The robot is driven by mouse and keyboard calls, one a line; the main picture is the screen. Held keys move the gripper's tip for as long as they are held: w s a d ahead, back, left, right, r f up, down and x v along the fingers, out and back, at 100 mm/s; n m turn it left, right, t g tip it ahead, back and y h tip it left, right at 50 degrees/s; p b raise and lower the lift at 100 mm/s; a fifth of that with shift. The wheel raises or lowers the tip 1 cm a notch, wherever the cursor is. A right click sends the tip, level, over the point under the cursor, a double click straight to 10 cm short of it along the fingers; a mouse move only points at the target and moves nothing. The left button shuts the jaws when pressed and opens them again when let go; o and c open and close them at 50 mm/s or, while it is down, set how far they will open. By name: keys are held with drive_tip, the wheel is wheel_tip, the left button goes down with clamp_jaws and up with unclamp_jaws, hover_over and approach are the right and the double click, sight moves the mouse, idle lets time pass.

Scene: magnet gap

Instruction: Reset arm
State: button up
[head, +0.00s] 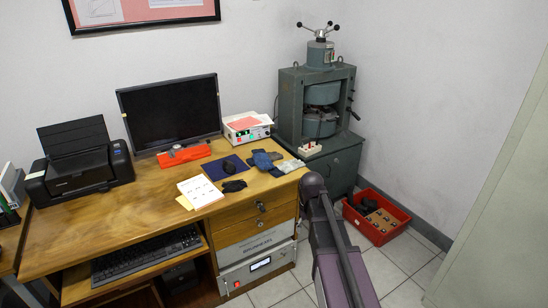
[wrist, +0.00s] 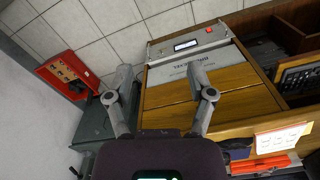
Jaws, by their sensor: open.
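My gripper (wrist: 160,78) shows in the wrist view with its two grey fingers spread wide apart and nothing between them. Behind the gap are the wooden desk's drawer fronts (wrist: 168,118) and a grey instrument panel (wrist: 190,68); the fingers look apart from them, though the distance is hard to judge. In the head view my dark purple arm (head: 338,262) rises from the bottom edge at the desk's right end. My gripper cannot be made out there.
The wooden desk (head: 140,222) holds a monitor (head: 172,112), printer (head: 80,165), papers (head: 200,191) and dark gloves (head: 263,160). A green magnet machine (head: 292,100) stands in the corner. A red crate (head: 376,238) sits on the tiles right of my arm. Open floor lies around it.

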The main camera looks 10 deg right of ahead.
drive_tip(key=s+a+r+p, duration=0.4)
drive_tip(key=s+r+p, duration=0.4)
drive_tip(key=s, duration=0.4)
drive_tip(key=shift+s+a+r+m, duration=0.3)
drive_tip(key=shift+a+r+m, duration=0.1)
drive_tip(key=shift+r, duration=0.1)
drive_tip(key=shift+c, duration=0.9)
